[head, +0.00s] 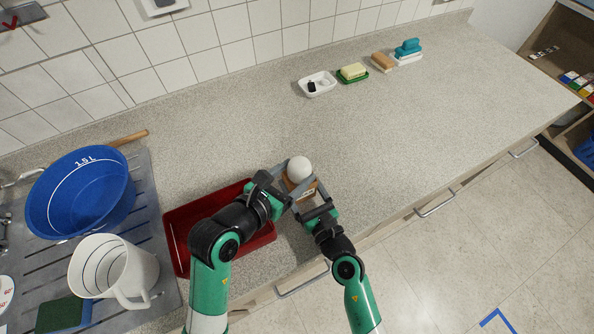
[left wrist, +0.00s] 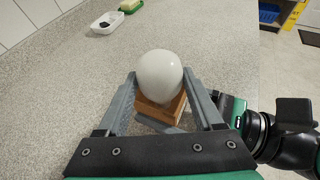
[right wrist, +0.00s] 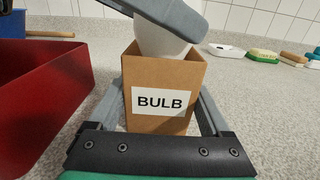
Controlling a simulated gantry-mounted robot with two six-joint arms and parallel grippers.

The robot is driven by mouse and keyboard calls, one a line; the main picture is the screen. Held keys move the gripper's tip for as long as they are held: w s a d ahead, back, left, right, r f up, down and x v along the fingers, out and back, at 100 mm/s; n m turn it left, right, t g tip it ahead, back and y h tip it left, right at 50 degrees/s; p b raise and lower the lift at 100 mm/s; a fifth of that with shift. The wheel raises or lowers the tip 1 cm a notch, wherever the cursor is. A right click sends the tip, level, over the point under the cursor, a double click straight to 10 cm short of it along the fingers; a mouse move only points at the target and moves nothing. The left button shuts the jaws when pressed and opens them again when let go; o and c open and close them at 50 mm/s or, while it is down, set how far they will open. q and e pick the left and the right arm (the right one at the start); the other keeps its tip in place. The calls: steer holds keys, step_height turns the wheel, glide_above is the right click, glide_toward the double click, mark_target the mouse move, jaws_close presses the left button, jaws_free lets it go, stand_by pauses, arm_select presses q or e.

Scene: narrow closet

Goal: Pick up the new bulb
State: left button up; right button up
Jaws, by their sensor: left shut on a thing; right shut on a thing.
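The white bulb (head: 299,168) sits upright in the open top of a small brown cardboard box (head: 300,186), whose label reads BULB in the right wrist view (right wrist: 162,103). My left gripper (head: 284,185) is shut on the bulb; its fingers flank the round white globe in the left wrist view (left wrist: 160,77). My right gripper (head: 309,200) is shut on the box, with one finger on each side of it. The lower part of the bulb is hidden inside the box.
A red tray (head: 177,238) lies just left of the box. A blue basin (head: 80,190) and a white jug (head: 112,270) stand further left. A white dish (head: 318,84), a green soap dish (head: 353,74) and brushes (head: 405,52) sit at the back. The counter's right side is clear.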

arm_select(q)
step_height(320, 180, up, 10)
steer(key=shift+f, duration=0.1)
arm_select(e)
steer(key=o, duration=1.1)
steer(key=shift+o, duration=0.2)
steer(key=v, duration=1.1)
steer(key=shift+s+d+f, duration=0.1)
steer(key=shift+s+d, duration=0.05)
steer(key=shift+s, duration=0.3)
